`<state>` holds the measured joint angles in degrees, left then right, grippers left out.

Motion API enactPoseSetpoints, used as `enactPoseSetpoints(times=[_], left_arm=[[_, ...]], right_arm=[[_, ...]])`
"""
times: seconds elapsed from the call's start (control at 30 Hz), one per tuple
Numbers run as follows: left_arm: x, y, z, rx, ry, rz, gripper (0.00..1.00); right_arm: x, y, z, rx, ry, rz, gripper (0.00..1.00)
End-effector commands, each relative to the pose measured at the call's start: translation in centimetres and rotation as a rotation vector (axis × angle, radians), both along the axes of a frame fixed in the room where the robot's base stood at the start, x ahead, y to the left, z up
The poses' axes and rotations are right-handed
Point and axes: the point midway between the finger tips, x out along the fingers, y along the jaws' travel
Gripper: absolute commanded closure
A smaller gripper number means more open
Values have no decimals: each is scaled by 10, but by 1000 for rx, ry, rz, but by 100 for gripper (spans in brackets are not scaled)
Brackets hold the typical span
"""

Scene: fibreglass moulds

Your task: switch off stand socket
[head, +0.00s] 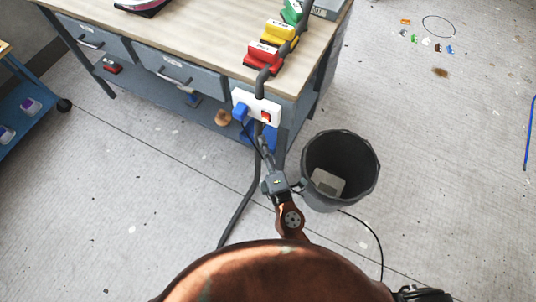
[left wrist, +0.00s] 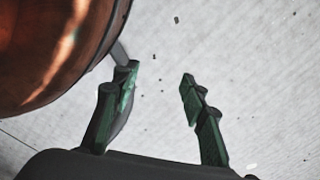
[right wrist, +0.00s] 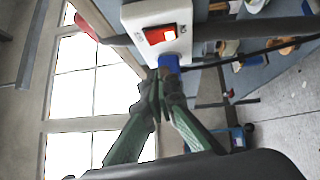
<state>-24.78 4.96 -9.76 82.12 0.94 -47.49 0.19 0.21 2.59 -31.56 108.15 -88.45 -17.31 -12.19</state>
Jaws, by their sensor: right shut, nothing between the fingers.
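The stand socket (head: 270,106) is a white box on the end of the workbench. It carries a red rocker switch (head: 265,116) and has a blue plug (head: 240,112) on its left. My left gripper (left wrist: 160,82) is open and empty above the floor.
The workbench (head: 190,40) holds red, yellow and green items near its right edge. A dark bin (head: 340,165) stands on the floor beside my right arm. Cables run down from the socket. A blue trolley (head: 25,125) is at the left. Open floor lies at the right.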

Motion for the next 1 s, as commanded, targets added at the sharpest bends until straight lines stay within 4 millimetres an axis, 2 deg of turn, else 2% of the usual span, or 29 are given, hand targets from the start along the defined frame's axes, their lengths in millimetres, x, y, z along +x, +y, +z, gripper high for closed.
enactPoseSetpoints(times=[0.13, 0.2, 0.4, 0.93, 1.0], left_arm=[[-5, 0, -4, 0, 0, -3, 60], [-9, 0, -8, 0, 2, -5, 60], [-15, 0, -13, 0, 2, -8, 60], [-16, -1, -12, -2, -5, -9, 60], [-25, 0, -20, 1, 1, -14, 60]], right_arm=[[29, 7, 5, -1, -2, 0, 100], [38, -2, 6, -1, -2, -2, 100], [54, -13, 7, -2, 0, 0, 100], [58, -18, 8, 1, 4, -4, 100], [58, -23, 10, 5, 9, -11, 100]])
